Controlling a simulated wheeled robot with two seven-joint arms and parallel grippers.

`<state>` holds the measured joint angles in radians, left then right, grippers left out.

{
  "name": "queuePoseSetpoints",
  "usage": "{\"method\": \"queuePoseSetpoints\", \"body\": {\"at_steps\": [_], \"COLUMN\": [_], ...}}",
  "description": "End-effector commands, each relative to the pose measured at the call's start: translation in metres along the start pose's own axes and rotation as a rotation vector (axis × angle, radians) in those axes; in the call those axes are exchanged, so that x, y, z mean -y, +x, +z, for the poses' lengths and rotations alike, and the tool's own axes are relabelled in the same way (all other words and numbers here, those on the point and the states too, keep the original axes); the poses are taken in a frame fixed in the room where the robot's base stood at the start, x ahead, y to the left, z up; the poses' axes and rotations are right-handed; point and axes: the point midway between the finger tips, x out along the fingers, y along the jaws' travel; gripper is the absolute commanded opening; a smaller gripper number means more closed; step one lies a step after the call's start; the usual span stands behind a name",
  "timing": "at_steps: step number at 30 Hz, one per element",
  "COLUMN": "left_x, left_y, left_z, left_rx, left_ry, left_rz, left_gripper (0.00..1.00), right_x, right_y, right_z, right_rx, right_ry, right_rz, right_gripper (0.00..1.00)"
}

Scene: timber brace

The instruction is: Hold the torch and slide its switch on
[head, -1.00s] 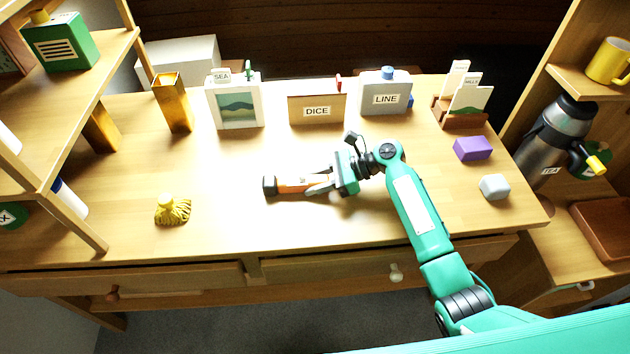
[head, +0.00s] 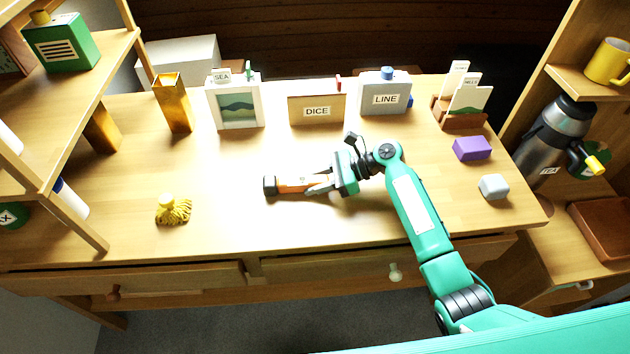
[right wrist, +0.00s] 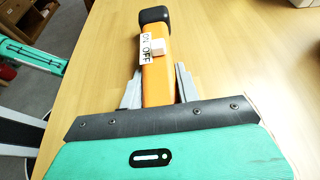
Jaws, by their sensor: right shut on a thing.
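The torch (head: 292,186) is orange with a black head and lies along the middle of the desk, its head to the left. My right gripper (head: 318,185) is shut on the torch's body, one finger on each side. In the right wrist view the torch (right wrist: 157,83) runs away from the gripper (right wrist: 158,88). A pale switch (right wrist: 158,48) sits on top beside a white label reading ON and OFF; the switch appears nearer the OFF lettering. The torch's rear end is hidden by the gripper. My left gripper is not in view.
A yellow brush-like tuft (head: 173,210) lies to the left. Behind stand a DICE box (head: 317,109), a LINE box (head: 386,98) and a picture frame (head: 235,105). A purple block (head: 472,149) and a grey block (head: 494,187) lie right. The desk's front middle is clear.

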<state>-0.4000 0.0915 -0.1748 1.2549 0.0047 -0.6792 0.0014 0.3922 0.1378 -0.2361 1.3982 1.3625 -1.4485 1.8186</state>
Motion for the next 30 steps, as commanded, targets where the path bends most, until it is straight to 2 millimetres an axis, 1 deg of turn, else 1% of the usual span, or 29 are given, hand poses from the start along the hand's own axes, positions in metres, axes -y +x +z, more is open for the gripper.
{"method": "queuePoseSetpoints", "body": {"at_steps": [1,2,3,5,15,16,20,27,30], "left_x": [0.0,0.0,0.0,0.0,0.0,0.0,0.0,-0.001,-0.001], "left_y": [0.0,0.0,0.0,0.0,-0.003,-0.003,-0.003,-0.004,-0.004], "left_z": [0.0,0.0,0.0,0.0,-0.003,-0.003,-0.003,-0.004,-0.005], "left_rx": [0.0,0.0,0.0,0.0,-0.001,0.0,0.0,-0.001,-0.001], "left_ry": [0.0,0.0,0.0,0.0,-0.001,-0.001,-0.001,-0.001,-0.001], "left_rz": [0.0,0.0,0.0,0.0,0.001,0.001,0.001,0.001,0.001], "left_gripper": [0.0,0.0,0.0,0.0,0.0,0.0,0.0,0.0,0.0], "right_x": [-0.001,-0.001,-0.001,-0.001,-0.001,0.0,0.0,0.0,0.0], "right_y": [0.001,0.001,0.001,0.001,0.001,-0.003,-0.025,-0.083,-0.103], "right_z": [-0.002,-0.002,-0.002,-0.002,-0.001,-0.002,-0.002,-0.002,-0.002], "right_rx": [-0.001,-0.002,-0.002,-0.001,-0.002,-0.002,-0.005,-0.005,-0.004], "right_ry": [0.002,0.002,0.002,0.002,0.002,0.002,0.002,0.001,0.001], "right_rz": [0.002,0.002,0.002,0.002,0.001,0.0,-0.002,-0.002,-0.001], "right_gripper": [0.02,0.38,0.46,0.58,0.58,0.58,0.58,0.58,0.58]}}
